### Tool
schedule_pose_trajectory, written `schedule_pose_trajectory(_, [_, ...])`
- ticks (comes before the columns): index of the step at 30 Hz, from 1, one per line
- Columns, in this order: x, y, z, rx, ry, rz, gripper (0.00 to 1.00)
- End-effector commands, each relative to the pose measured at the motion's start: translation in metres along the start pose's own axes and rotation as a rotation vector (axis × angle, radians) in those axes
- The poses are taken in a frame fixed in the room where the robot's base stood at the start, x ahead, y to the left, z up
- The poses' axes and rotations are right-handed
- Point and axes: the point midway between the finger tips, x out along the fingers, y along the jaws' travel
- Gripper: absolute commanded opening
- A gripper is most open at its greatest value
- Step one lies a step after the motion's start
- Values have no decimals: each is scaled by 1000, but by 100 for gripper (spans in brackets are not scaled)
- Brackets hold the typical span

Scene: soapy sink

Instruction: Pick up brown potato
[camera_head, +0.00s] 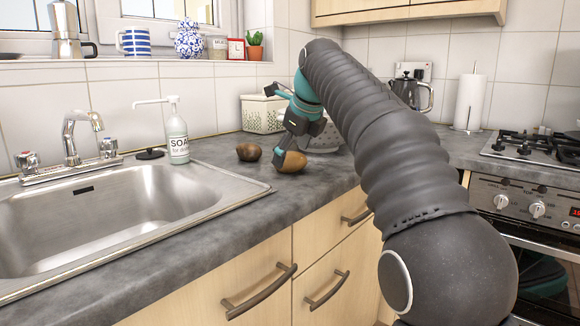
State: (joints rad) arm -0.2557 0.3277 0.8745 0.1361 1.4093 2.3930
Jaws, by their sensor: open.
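A light brown potato (295,162) lies on the grey worktop right of the sink. A darker brown potato (249,152) lies a little to its left, nearer the sink. My gripper (281,153) points down at the light brown potato, and one finger overlaps that potato's left side. I cannot tell whether they touch. The jaws are open, and the other finger is not clearly visible. The darker potato stands clear of the gripper.
The steel sink (225,198) is at left, with a soap bottle (177,138) and dark plug (150,154) behind its edge. A grey colander (326,140) and a cream box (262,113) stand behind the gripper. A hob (540,146) is at right. Worktop before the potatoes is clear.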

Motion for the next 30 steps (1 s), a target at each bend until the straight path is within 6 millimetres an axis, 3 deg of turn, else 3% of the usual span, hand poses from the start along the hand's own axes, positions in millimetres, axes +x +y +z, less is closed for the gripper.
schedule_pose_trajectory(3, [16, 0, -1, 0, 1, 1, 88])
schedule_pose_trajectory(11, [18, 0, 0, -1, 0, 0, 88])
schedule_pose_trajectory(18, [18, 0, -1, -1, 0, 0, 28])
schedule_pose_trajectory(21, [18, 0, 0, -1, 0, -1, 10])
schedule_pose_trajectory(30, [14, -1, 1, -1, 0, -1, 10])
